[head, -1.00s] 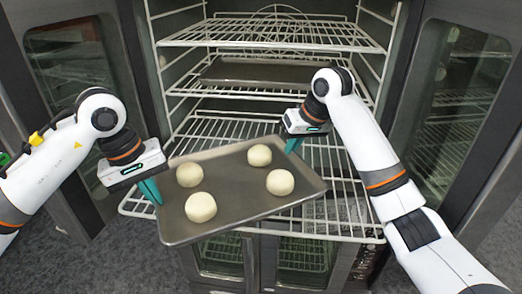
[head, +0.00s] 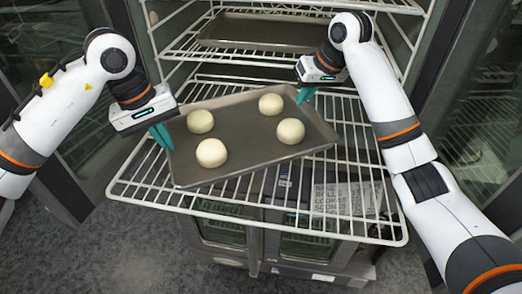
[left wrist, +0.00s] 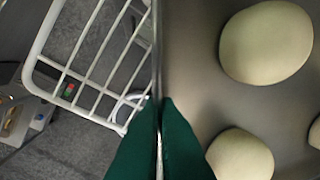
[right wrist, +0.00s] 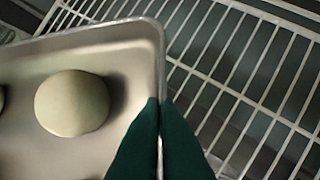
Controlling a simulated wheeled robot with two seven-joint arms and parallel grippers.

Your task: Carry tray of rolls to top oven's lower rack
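The metal tray (head: 245,158) carries several pale dough rolls (head: 212,152) and is over the pulled-out lower wire rack (head: 345,215) of the top oven, turned at an angle to it. I cannot tell whether it touches the rack. My left gripper (head: 163,137) is shut on the tray's left rim, which also shows between the green fingers in the left wrist view (left wrist: 159,110). My right gripper (head: 305,95) is shut on the tray's far right rim, seen between its fingers in the right wrist view (right wrist: 160,105).
A rack above holds another dark tray (head: 262,32) inside the oven. Open oven doors stand on both sides, the left one (head: 70,110) beside my left arm. The rack behind the tray is bare. A lower oven (head: 290,242) is below.

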